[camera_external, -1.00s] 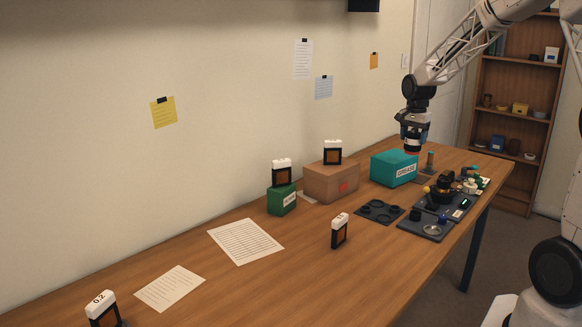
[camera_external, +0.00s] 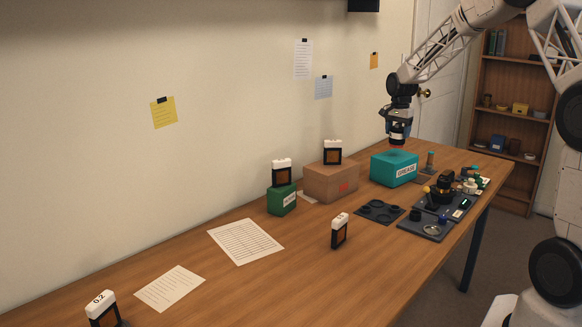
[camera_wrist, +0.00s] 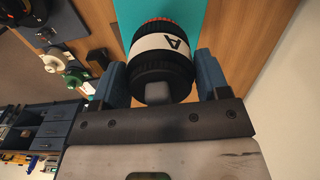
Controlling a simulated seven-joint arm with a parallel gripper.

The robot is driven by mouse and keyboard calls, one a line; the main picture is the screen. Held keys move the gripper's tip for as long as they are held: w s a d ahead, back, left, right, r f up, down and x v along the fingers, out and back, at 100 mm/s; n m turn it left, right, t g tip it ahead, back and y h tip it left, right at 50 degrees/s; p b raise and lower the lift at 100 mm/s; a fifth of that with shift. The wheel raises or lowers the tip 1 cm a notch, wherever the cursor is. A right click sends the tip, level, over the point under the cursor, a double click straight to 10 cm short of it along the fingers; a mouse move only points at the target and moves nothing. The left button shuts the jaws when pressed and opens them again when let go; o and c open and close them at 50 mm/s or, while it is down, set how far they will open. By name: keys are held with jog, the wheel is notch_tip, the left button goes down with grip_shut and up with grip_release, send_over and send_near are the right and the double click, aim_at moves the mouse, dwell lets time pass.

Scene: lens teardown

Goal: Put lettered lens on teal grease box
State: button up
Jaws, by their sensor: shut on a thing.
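The lettered lens (camera_wrist: 160,64) is black with a white band marked "A" and an orange-red ring at its far end. My gripper (camera_wrist: 162,80) is shut on it, one blue finger on each side. In the external view my gripper (camera_external: 397,122) holds the lens (camera_external: 398,139) above the teal grease box (camera_external: 394,170), with a small gap seeming to show between them. The box is labelled "GREASE" and stands on the table. In the wrist view part of the teal box (camera_wrist: 188,13) shows beyond the lens, which hides much of it.
A cardboard box (camera_external: 330,184) and a green box (camera_external: 282,200) stand left of the teal box, each with a framed filter on top. A dark mat (camera_external: 380,211) and trays of small parts (camera_external: 426,229) lie in front. The wall is close behind.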

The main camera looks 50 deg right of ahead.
aim_at(397, 142)
dwell(0.3)
jog(key=shift+f, duration=1.75)
jog(key=shift+f, duration=0.55)
jog(key=shift+s+f, duration=0.1)
jog(key=shift+f, duration=0.2)
jog(key=shift+c, duration=1.2)
jog(key=o, duration=1.5)
jog(key=shift+r, duration=0.3)
notch_tip(397, 142, up, 12)
jog(key=shift+r, duration=0.55)
